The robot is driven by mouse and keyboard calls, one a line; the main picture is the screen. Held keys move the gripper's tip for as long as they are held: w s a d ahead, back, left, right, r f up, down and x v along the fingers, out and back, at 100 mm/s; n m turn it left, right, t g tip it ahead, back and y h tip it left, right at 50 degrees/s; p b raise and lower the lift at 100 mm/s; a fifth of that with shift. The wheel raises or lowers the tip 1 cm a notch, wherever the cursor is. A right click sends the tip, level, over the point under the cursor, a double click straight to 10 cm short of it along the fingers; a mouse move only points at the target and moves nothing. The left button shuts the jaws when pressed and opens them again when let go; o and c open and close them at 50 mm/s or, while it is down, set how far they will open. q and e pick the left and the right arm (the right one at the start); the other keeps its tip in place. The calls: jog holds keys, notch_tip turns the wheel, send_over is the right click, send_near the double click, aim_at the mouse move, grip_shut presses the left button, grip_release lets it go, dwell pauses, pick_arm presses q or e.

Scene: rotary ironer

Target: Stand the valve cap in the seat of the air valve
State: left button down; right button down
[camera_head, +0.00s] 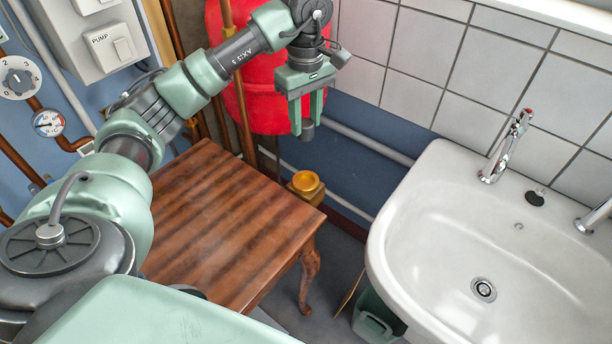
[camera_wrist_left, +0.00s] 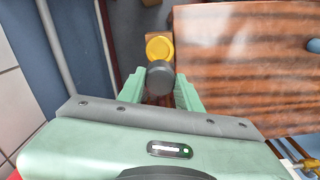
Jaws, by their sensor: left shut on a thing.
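The valve cap is a dark grey, round piece, which shows in the head view (camera_head: 307,132) and the wrist view (camera_wrist_left: 160,80). My left gripper (camera_head: 307,112) is shut on it, and the cap sticks out below the fingertips. The air valve (camera_head: 306,183) has a round yellow top on a squarish brass-coloured body, low behind the table's far right corner. The gripper and cap are above the valve, apart from it in the head view. In the left wrist view the yellow valve top (camera_wrist_left: 159,47) shows just beyond the cap. My right gripper is not in view.
A wooden table (camera_head: 225,215) stands left of the valve. A red tank (camera_head: 262,85) and pipes stand behind the gripper. A white washbasin (camera_head: 430,215) is at the right, with a green bin (camera_head: 375,320) beneath. A grey pipe (camera_head: 365,143) runs along the blue wall.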

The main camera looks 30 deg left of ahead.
aim_at(306, 122)
pick_arm(q)
notch_tip(306, 122, down, 11)
jog(key=shift+f+p, duration=0.2)
jog(key=shift+p, duration=0.25)
notch_tip(306, 122, down, 4)
jog(key=shift+f, duration=0.35)
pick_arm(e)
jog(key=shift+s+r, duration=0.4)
pick_arm(q)
jog(key=shift+f, duration=0.15)
jog(key=c, duration=1)
grip_release()
jog(key=shift+o, duration=0.2)
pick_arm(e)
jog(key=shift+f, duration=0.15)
pick_arm(q)
jog(key=shift+r, duration=0.2)
notch_tip(306, 122, up, 12)
jog(key=shift+b, duration=0.55)
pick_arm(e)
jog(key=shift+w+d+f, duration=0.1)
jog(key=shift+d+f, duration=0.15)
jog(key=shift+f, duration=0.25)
